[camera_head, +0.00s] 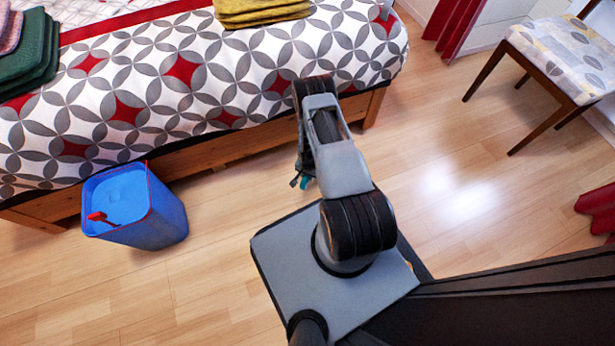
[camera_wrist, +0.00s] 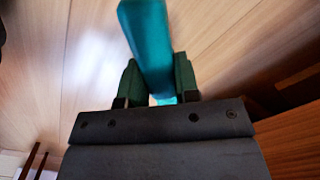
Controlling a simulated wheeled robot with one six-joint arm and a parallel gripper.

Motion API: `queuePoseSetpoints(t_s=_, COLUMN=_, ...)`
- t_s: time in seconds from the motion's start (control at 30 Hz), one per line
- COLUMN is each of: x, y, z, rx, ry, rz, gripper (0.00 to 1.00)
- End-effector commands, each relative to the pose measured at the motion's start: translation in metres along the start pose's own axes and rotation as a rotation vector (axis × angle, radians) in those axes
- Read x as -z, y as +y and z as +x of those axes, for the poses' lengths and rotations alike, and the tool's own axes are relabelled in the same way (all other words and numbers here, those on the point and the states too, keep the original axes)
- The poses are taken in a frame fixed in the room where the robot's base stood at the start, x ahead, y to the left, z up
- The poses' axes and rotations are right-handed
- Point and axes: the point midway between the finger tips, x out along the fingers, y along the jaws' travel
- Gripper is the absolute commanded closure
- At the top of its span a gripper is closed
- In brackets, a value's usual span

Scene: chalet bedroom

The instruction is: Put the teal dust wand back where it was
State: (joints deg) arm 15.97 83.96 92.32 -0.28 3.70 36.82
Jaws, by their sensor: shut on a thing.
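The teal dust wand (camera_wrist: 148,45) is between the two green fingers of my gripper (camera_wrist: 158,88) in the wrist view. The fingers are shut on it, and it points away from the gripper toward the top of that picture. In the head view only a small teal bit of the wand (camera_head: 306,182) shows beside my gripper (camera_head: 300,178), just below my arm and near the wooden bed frame. The rest of the wand and most of the gripper are hidden behind my arm there. Wood floor shows behind the wand in the wrist view.
A blue bin (camera_head: 165,222) with a red item (camera_head: 98,217) at its top stands by the bed (camera_head: 240,75). Folded yellow cloths (camera_head: 260,10) and green cloths (camera_head: 38,55) lie on the bed. A chair (camera_head: 560,60) stands at the upper right. Floor between bed and chair is clear.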

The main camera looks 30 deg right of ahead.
Motion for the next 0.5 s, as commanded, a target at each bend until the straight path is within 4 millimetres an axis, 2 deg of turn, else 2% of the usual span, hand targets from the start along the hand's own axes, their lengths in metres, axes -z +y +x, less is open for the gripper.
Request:
queuePoseSetpoints(t_s=0.2, x=0.002, y=0.001, z=0.034, rx=-0.001, ry=0.001, rz=0.003, gripper=1.00)
queuePoseSetpoints(t_s=0.5, x=0.003, y=0.001, z=0.035, rx=0.000, ry=0.002, rz=0.002, gripper=1.00)
